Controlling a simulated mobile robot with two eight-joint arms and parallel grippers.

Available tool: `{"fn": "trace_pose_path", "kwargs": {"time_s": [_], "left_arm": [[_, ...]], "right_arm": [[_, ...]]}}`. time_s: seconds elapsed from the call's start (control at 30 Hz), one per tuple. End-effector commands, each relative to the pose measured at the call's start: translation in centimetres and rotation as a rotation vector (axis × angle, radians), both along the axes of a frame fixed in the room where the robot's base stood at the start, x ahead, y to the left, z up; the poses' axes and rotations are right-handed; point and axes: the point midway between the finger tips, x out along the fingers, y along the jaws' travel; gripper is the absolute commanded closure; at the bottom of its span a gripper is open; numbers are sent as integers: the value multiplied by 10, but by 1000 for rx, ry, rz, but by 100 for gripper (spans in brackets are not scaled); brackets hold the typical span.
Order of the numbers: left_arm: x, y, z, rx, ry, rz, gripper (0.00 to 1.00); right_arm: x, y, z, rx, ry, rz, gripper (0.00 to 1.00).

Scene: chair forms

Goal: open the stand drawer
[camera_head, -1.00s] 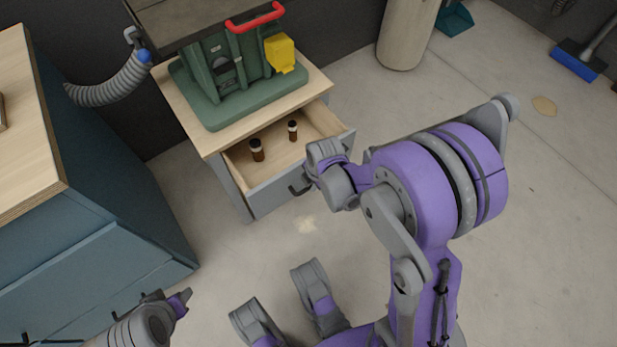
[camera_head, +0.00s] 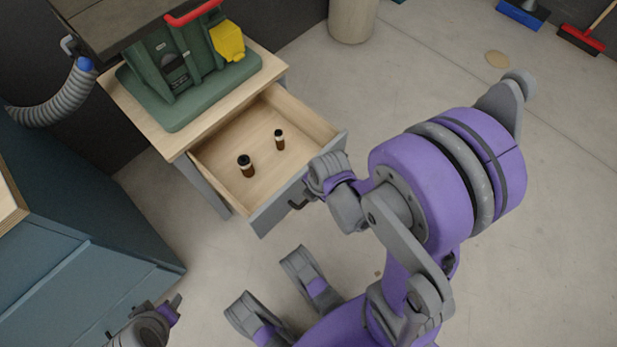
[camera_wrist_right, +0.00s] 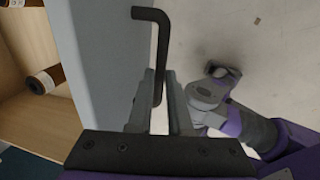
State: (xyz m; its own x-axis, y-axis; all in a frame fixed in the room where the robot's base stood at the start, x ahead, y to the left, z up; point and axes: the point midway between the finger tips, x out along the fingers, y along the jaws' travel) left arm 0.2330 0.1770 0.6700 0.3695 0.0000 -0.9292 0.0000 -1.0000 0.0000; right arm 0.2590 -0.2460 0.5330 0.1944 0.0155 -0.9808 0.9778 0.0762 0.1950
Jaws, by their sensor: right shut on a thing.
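The stand (camera_head: 203,187) has a pale wooden top and grey sides, with a green machine on it. Its drawer (camera_head: 270,213) is pulled well out, its wooden inside showing and its grey front facing my right arm. The dark bar handle (camera_head: 296,204) is partly hidden by my right gripper (camera_head: 309,194) in the head view. In the right wrist view the handle (camera_wrist_right: 160,45) runs down between the two fingers of my right gripper (camera_wrist_right: 160,103), which is shut on it. My left gripper (camera_head: 167,309) is at the lower left, away from the stand; its finger gap is unclear.
Two small brown bottles (camera_head: 246,167) (camera_head: 280,140) stand in the drawer. The green machine (camera_head: 175,80) has a red handle and a yellow part. A blue cabinet (camera_head: 90,250) is on the left.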

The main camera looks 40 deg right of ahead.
Motion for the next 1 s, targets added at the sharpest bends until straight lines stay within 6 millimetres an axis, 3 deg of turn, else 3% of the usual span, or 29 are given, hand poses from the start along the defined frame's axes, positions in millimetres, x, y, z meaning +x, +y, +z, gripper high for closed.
{"fn": "trace_pose_path", "kwargs": {"time_s": [0.33,0.37,0.5,0.83,1.0], "left_arm": [[0,0,0,0,0,0,50],[0,0,0,0,0,0,50],[0,0,0,0,0,0,50],[0,0,2,0,0,0,50],[-2,0,16,0,-4,0,50]], "right_arm": [[-1,0,0,-1,0,0,100],[-1,0,0,-1,0,0,79],[-1,0,0,-1,0,0,54],[-1,0,2,0,0,0,53],[-5,0,25,-1,-1,0,53]]}}
